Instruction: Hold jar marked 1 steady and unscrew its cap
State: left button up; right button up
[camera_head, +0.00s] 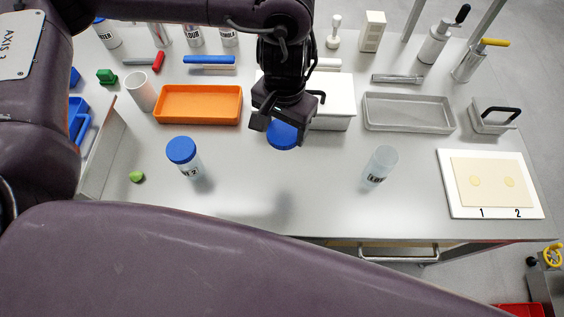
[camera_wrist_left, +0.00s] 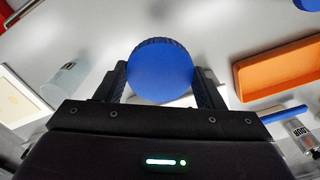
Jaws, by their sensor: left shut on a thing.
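My left gripper (camera_head: 283,127) is shut on a round blue cap (camera_head: 283,136), held above the middle of the table. In the left wrist view the cap (camera_wrist_left: 160,70) sits between the two fingers (camera_wrist_left: 160,88), seen from its top. No jar shows under the cap in the head view. A clear jar without a cap (camera_head: 382,165) stands upright to the right of the gripper; its label is too small to read surely. It also shows in the left wrist view (camera_wrist_left: 66,82). A second jar, marked 2 (camera_head: 188,168), stands to the left with its blue cap on. My right gripper is not in view.
An orange tray (camera_head: 158,118) and a grey tray (camera_head: 368,124) stand behind. A white box (camera_head: 335,118) is behind the gripper. A white board (camera_head: 447,202) with a sheet marked 1 and 2 lies at right. A green lump (camera_head: 137,177) lies at left. The front middle is clear.

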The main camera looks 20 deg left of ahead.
pick_arm(q)
jog(key=b, duration=0.3)
send_over(283, 177)
notch_tip(283, 177, down, 15)
jog(key=shift+f, duration=0.15)
notch_tip(283, 177, down, 4)
jog(key=shift+r+b, duration=0.1)
jog(key=shift+b, duration=0.8)
jog(key=shift+w+f, duration=0.1)
jog(key=shift+f, duration=0.25)
jog(key=shift+f, duration=0.15)
jog(key=o, duration=1.1)
